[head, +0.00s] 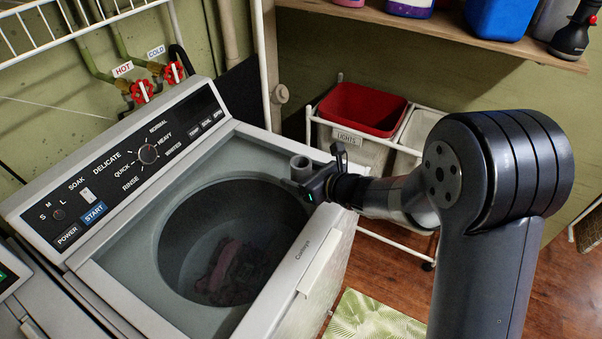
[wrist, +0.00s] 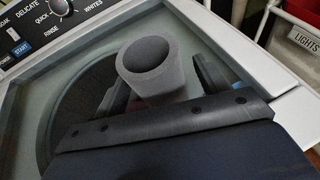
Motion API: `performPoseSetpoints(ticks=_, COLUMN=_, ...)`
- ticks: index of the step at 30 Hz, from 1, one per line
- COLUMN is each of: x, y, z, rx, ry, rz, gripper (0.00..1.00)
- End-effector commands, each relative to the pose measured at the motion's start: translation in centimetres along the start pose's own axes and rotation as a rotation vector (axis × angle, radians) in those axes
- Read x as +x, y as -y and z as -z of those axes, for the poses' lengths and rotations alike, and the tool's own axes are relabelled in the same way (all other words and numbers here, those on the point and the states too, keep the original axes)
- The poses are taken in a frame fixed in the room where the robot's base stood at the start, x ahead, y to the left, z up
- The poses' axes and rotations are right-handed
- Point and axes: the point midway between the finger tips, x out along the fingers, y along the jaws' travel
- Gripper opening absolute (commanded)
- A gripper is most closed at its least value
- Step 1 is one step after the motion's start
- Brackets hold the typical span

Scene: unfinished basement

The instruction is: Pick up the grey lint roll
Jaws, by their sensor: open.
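The grey lint roll (head: 300,166) is a short hollow tube at the right rim of the open washer. It also shows large and near in the wrist view (wrist: 150,72), its open end facing up towards the camera. My gripper (head: 316,180) is open at the roll, with one finger on each side of it in the wrist view. I cannot tell whether either finger touches it. The roll's lower part is hidden behind the gripper's body.
The washer's tub (head: 232,240) is open below, with dark reddish cloth (head: 238,268) inside. Its control panel (head: 120,165) rises behind. A cart with a red-lined bin (head: 362,108) stands to the right. A shelf with bottles (head: 455,32) runs above it.

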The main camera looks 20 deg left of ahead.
Motion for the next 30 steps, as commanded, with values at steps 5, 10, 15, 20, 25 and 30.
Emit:
performPoseSetpoints(ticks=5, x=0.73, y=-0.05, z=0.01, rx=-0.001, ry=0.000, rz=-0.001, gripper=0.70)
performPoseSetpoints(ticks=10, x=0.71, y=-0.04, z=0.03, rx=-0.001, ry=0.000, rz=-0.001, gripper=0.70)
performPoseSetpoints(ticks=15, x=0.69, y=-0.03, z=0.04, rx=0.000, ry=0.000, rz=-0.001, gripper=0.57)
performPoseSetpoints(ticks=20, x=0.68, y=-0.03, z=0.04, rx=0.000, ry=0.000, rz=-0.001, gripper=0.44)
performPoseSetpoints(ticks=25, x=0.68, y=-0.03, z=0.04, rx=0.000, ry=0.000, rz=-0.001, gripper=0.30)
performPoseSetpoints(ticks=30, x=0.68, y=-0.03, z=0.02, rx=0.000, ry=0.000, rz=-0.001, gripper=0.22)
